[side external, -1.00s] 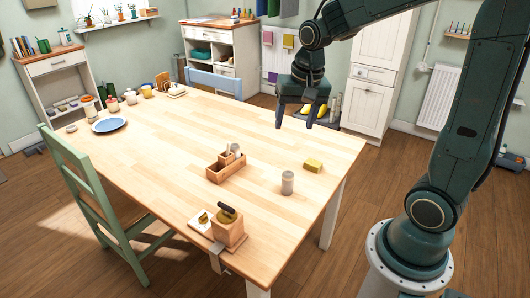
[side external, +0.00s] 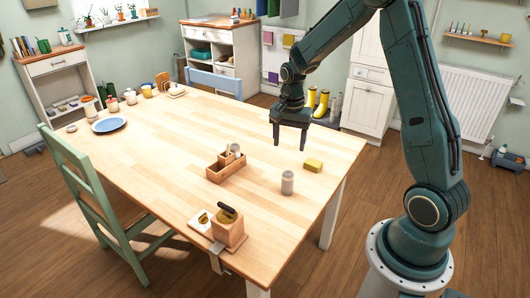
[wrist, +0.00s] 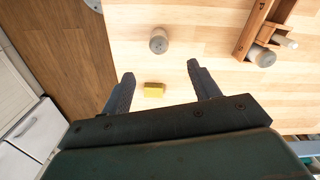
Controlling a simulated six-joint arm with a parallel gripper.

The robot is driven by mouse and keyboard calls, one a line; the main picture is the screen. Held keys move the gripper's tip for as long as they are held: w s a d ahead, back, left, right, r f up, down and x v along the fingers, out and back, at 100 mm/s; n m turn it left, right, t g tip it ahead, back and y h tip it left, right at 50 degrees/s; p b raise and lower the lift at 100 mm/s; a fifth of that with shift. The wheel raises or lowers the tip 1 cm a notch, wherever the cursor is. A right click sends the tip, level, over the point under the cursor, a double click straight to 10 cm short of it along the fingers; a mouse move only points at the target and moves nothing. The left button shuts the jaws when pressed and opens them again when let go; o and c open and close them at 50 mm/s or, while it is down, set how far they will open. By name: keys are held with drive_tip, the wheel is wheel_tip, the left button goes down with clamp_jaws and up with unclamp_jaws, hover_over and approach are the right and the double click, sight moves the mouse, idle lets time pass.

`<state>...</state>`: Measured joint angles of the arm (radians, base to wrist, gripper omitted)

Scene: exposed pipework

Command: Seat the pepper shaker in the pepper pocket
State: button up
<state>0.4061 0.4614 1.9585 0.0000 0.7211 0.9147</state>
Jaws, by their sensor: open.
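A grey shaker (side external: 287,183) stands upright on the table, apart from the caddy; it also shows in the wrist view (wrist: 158,42). I take it for the pepper shaker. The wooden caddy (side external: 214,174) stands to its left. In the wrist view the caddy (wrist: 251,32) shows the letters P and S on its edge; the pocket interiors are not clear. A shaker-like piece (wrist: 262,56) and a pale stick-like piece (wrist: 285,42) stand in or at the caddy. My gripper (side external: 290,144) is open and empty, above the table behind the shaker.
A yellow sponge-like block (side external: 313,165) lies near the shaker; in the wrist view it lies below the jaws (wrist: 154,90). A wooden box (side external: 229,233) with a dark-topped piece stands at the front corner. A blue plate (side external: 108,125) and jars are far left.

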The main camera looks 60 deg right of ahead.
sight(288, 173)
drive_tip(key=shift+f, duration=4.3)
drive_tip(key=shift+s+f, duration=0.1)
drive_tip(key=shift+f, duration=2.45)
drive_tip(key=shift+c, duration=0.2)
drive_tip(key=c, duration=1)
